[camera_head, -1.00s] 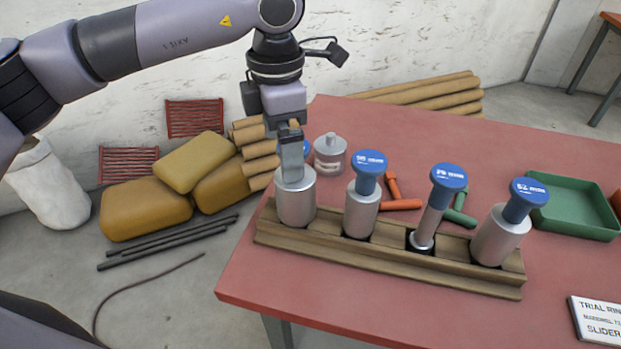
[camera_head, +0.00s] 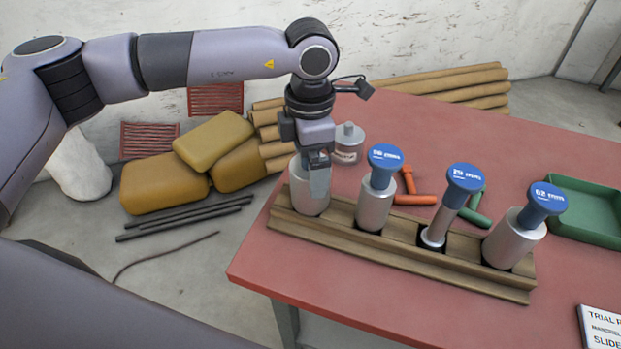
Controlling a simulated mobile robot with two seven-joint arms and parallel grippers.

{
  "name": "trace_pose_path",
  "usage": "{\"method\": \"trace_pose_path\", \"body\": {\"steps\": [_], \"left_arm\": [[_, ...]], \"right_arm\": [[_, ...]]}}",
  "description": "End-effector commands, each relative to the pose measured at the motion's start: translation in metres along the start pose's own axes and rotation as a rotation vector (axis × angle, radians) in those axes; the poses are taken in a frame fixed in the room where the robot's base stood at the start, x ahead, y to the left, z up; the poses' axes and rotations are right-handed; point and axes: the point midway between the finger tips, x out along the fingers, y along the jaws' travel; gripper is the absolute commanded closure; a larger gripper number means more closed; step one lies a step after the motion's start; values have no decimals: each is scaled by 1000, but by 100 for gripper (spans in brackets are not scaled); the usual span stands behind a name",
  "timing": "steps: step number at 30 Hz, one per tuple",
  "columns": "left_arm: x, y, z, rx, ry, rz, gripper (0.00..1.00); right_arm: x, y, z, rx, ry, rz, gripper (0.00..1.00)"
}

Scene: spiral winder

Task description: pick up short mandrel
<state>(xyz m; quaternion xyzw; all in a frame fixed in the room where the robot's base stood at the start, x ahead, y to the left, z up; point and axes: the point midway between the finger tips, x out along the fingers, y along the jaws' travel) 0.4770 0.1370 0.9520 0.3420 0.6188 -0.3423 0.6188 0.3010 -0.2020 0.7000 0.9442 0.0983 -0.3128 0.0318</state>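Several grey metal mandrels stand in a wooden rack (camera_head: 400,262) on the red table. The leftmost is a wide cylinder (camera_head: 308,197), upright, with no blue cap visible on it. To its right are a capped mandrel (camera_head: 374,208), a thin tilted one (camera_head: 435,232) and a wide tilted one (camera_head: 512,240), each with a blue labelled top. I cannot tell which is the short mandrel. My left gripper (camera_head: 319,190) points down at the leftmost cylinder, its fingers overlapping the cylinder's top and front in view. Its finger gap is hidden. My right gripper is out of view.
A lidded grey container (camera_head: 347,146) stands behind the rack. Orange (camera_head: 410,188) and green (camera_head: 474,208) tools lie behind it. A green tray (camera_head: 590,210) and a white sign (camera_head: 602,328) are at the right. The red table's (camera_head: 300,284) front left strip is clear.

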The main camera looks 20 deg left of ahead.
Motion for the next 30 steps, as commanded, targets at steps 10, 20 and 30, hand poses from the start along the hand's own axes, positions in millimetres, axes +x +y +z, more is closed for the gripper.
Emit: {"method": "trace_pose_path", "body": {"steps": [10, 20, 30], "left_arm": [[0, 0, 0, 0, 0, 0, 85], [-3, 0, 0, 0, -2, 2, 97], [-41, 1, 1, 0, -5, 4, 97]], "right_arm": [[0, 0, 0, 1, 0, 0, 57], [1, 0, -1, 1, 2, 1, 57], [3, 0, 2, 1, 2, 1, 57]]}}
